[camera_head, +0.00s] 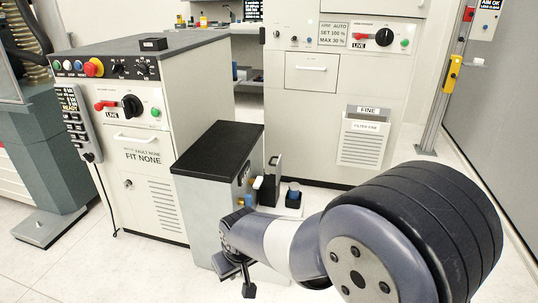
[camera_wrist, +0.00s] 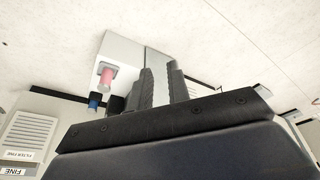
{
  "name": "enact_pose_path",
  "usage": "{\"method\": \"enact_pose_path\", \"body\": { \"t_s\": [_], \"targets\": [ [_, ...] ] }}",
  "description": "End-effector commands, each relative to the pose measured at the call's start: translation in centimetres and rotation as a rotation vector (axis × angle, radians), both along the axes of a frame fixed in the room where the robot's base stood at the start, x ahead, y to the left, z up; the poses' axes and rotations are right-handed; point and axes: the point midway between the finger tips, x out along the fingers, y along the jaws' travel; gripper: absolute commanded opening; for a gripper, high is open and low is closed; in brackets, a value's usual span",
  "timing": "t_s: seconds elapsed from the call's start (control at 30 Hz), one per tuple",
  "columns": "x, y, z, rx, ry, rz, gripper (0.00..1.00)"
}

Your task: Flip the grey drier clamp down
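My gripper (camera_wrist: 162,80) shows in the wrist view as two dark fingers standing apart, with a grey strip visible between them. I cannot tell whether that strip lies between the fingers or behind them. In the head view my arm reaches from the lower right to the front of the low grey drier cabinet (camera_head: 205,185) with a black top. My wrist and the small dark parts at its end are low beside this cabinet. The grey clamp cannot be made out clearly in either view; my arm covers part of the cabinet's fittings.
A white tray (camera_head: 291,210) with a blue-topped cup (camera_head: 294,190) and a black upright holder (camera_head: 271,180) adjoins the cabinet. A pink cylinder (camera_wrist: 106,76) shows in the wrist view. Control cabinets (camera_head: 150,150) stand left and behind (camera_head: 310,110). Floor is clear at front left.

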Motion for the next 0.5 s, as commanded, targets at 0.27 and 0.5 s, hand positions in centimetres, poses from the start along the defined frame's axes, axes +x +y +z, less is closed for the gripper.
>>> {"method": "enact_pose_path", "body": {
  "t_s": [0.27,0.5],
  "targets": [
    [0.2,10.5,-1.9,-0.076,0.073,0.193,0.0],
    [-0.2,12.8,-2.6,-0.094,0.086,0.234,0.0]
  ]
}}
